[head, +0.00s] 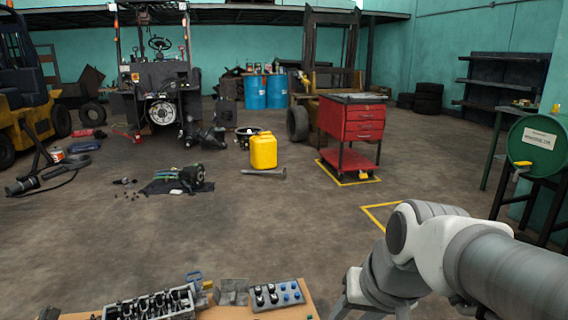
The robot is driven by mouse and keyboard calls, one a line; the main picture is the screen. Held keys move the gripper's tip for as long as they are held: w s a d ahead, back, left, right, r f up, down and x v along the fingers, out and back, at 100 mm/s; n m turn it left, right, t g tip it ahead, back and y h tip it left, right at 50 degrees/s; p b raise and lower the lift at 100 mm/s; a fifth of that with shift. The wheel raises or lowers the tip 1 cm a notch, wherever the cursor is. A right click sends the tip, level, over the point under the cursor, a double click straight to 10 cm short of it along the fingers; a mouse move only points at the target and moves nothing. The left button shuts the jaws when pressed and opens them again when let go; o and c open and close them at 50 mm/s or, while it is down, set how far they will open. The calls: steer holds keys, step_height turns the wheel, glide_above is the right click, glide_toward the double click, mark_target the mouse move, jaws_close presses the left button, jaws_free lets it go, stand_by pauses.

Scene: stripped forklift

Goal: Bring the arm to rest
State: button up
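My arm enters from the lower right of the head view, with its thick grey and white links bent downward near the bottom edge. The end of my arm runs out of the picture at the bottom, so my gripper and its fingertips cannot be made out. Below and left of my arm is a wooden bench top (222,314), cut off by the bottom edge. It bears an engine cylinder head (150,306), a grey tray with blue and black round parts (277,295), a grey metal bracket (231,291) and a blue clamp-like tool (195,279).
A red tool cart (351,122) and a yellow canister (263,151) stand on the floor. A green drum (538,144) on a stand is at right. A stripped forklift (160,90) and blue barrels (254,92) are at the back. The middle floor is mostly clear.

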steer(key=s+d+r+n+t+h, duration=0.1)
steer(key=s+d+r+h, duration=0.1)
steer(key=s+d, duration=0.3)
step_height(320, 180, up, 21)
steer(key=a+p, duration=0.1)
steer(key=p, duration=2)
steer(key=shift+s+a, duration=0.15)
steer(key=shift+s, duration=0.3)
